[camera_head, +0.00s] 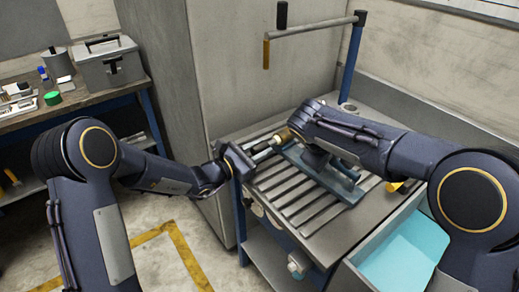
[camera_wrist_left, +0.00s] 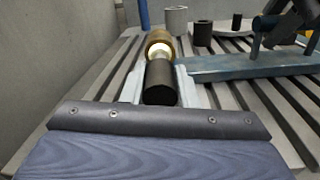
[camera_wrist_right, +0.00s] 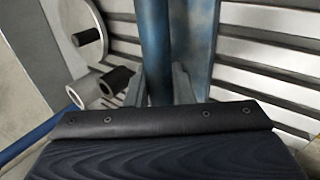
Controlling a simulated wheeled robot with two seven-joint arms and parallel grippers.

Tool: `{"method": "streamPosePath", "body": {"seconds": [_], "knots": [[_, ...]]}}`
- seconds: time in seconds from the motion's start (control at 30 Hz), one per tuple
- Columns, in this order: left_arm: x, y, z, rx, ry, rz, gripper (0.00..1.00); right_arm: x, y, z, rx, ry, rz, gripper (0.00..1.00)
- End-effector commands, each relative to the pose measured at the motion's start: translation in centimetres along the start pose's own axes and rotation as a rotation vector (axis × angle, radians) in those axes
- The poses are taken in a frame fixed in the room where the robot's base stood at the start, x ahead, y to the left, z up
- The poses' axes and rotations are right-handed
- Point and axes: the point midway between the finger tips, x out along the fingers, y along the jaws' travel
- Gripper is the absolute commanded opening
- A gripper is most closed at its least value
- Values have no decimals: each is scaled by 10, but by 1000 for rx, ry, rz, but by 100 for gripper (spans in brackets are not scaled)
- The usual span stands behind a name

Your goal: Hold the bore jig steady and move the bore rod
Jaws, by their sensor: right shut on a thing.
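The blue bore jig (camera_head: 345,189) lies on the slatted table top. It shows as a blue bar in the left wrist view (camera_wrist_left: 255,66). My right gripper (camera_wrist_right: 158,88) is shut on an upright blue part of the jig (camera_wrist_right: 154,40); my arm hides this grip in the head view. The bore rod's dark end (camera_wrist_left: 160,83) points at my left wrist camera, with a brass collar (camera_wrist_left: 158,43) behind it. My left gripper (camera_head: 248,152) is at the table's left edge, its fingers open on either side of the dark end. How far the rod sits inside the collar is hidden.
An open drawer with a light blue inside (camera_head: 397,257) juts out at the front right. A blue post with a grey crossbar (camera_head: 318,27) stands at the back. Grey and dark cylinders (camera_wrist_left: 203,34) stand on the table. A workbench (camera_head: 95,97) is at the left.

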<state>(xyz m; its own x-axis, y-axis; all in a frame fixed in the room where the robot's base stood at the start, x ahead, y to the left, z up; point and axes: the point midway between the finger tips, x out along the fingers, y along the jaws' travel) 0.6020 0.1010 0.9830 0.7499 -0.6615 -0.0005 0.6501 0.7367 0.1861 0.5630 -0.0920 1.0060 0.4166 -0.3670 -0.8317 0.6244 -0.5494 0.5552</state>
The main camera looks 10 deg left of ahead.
Motion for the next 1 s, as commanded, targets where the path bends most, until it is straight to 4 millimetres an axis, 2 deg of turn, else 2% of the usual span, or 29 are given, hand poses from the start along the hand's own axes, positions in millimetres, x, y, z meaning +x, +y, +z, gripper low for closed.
{"method": "streamPosePath", "body": {"seconds": [0.03,0.1,0.3,0.53,0.8,0.83,0.97,1.0], "knots": [[0,0,0,0,0,0,7,-1,1,0,1,2,2,0],[0,0,0,0,0,0,0,-1,1,0,1,2,2,0],[3,0,0,0,-1,0,0,-1,1,0,1,2,2,0],[33,0,0,0,0,0,0,-2,0,-1,0,3,1,0],[34,1,0,0,0,2,0,-2,0,-1,-1,4,0,0],[34,1,0,0,0,2,30,-2,0,-1,-1,4,1,0],[34,1,0,0,0,1,48,-2,0,-1,0,4,1,0],[34,0,0,0,0,1,49,-2,0,-1,0,3,1,0]]}}
